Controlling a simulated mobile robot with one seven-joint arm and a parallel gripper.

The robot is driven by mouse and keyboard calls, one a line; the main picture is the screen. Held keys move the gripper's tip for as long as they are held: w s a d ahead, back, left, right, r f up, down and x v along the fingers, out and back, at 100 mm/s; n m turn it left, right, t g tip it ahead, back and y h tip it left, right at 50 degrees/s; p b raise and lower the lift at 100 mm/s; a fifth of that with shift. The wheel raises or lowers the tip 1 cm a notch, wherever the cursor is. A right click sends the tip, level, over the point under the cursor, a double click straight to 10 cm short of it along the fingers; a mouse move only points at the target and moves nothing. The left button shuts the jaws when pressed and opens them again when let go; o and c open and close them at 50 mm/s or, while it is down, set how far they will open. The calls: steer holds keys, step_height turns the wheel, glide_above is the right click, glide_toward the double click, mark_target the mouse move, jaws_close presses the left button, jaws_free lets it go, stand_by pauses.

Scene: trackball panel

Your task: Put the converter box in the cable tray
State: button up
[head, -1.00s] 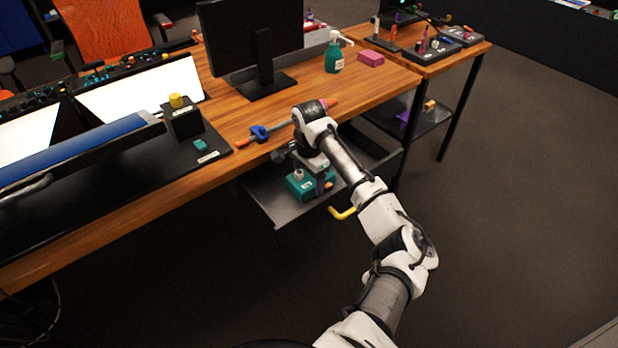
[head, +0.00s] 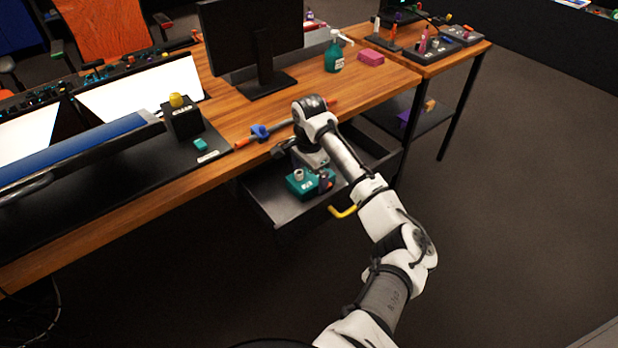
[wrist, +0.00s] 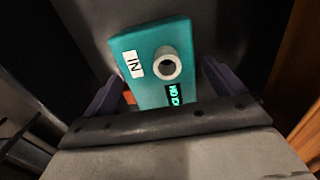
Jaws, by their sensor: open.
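The converter box looks to be the teal box (head: 301,184) with a pale round connector. The wrist view shows the teal box (wrist: 137,62) close up, with a white "IN" label and a small dark display with green letters. My gripper (wrist: 166,90) is open, with one dark purple finger at each side of the box's lower end. Whether the fingers touch it cannot be told. The lower end of the box is hidden by my gripper body. I cannot identify the cable tray with certainty.
The desk (head: 225,105) above holds a monitor (head: 262,42), a green pump bottle (head: 334,55), a pink block (head: 371,57) and a blue clamp-like piece (head: 260,132). The floor at right is clear.

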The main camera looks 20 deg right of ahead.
mark_target(309, 176)
step_height(309, 176, up, 11)
steer(key=shift+p, duration=0.4)
steer(key=shift+f, duration=0.1)
stand_by(0.9)
